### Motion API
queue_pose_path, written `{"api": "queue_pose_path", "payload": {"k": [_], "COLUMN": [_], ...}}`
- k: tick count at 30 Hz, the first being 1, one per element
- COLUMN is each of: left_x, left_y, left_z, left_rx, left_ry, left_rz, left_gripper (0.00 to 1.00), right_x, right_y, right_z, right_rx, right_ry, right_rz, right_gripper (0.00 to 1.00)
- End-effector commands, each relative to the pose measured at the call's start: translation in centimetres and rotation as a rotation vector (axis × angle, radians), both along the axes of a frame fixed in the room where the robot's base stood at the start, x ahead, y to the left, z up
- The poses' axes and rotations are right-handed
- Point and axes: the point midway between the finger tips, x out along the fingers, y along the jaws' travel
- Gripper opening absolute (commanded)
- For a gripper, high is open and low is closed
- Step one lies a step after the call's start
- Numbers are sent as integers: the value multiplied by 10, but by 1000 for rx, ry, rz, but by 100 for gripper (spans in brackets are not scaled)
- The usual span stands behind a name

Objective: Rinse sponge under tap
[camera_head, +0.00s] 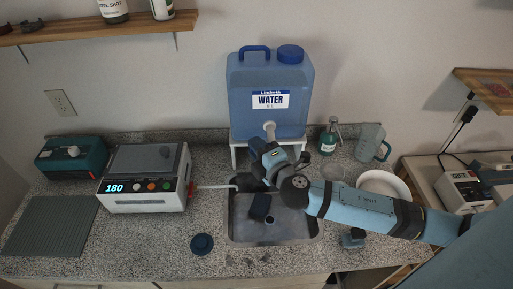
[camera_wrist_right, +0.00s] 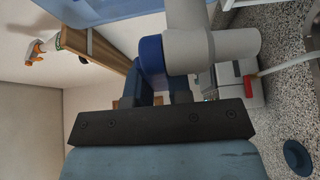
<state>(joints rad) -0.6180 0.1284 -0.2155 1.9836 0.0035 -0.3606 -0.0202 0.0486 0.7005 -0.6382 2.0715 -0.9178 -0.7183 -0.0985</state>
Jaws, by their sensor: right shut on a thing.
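A large blue water jug (camera_head: 268,95) labelled WATER stands on a white stand behind the sink (camera_head: 232,222). Its white tap (camera_head: 269,128) points out over the sink. My right gripper (camera_head: 257,146) is at the tap; in the right wrist view the tap (camera_wrist_right: 215,45) and its blue part (camera_wrist_right: 152,58) fill the space ahead of it. It appears shut on this blue part, but the fingertips are mostly hidden. A dark blue block, seemingly the sponge (camera_head: 260,206), lies in the sink below, apart from the gripper. My left gripper is out of view.
A white device (camera_head: 145,200) reading 180 stands left of the sink, with a thin white rod reaching toward it. A blue round item (camera_head: 202,244) sits at the front. A soap bottle (camera_head: 328,142), jug (camera_head: 371,142) and white bowl (camera_head: 402,188) stand right.

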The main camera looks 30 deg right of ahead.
Motion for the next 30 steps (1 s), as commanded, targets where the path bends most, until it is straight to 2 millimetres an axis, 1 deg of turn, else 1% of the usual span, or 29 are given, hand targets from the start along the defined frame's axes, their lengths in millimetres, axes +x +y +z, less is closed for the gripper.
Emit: {"api": "queue_pose_path", "payload": {"k": [1, 6, 15, 22, 30], "left_x": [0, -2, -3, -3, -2], "left_y": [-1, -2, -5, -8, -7], "left_z": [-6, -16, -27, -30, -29], "left_rx": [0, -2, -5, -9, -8], "left_ry": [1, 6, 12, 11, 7], "left_rz": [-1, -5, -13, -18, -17], "left_gripper": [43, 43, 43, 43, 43], "right_x": [-2, -7, -15, -18, -19], "right_y": [-1, 0, 2, 2, 2], "right_z": [-3, -3, -2, -1, 0], "right_rx": [-2, -2, -1, 0, 2], "right_ry": [0, 0, 0, 0, 0], "right_rz": [32, 157, 339, 411, 429], "right_gripper": [0, 0, 0, 0, 0]}}
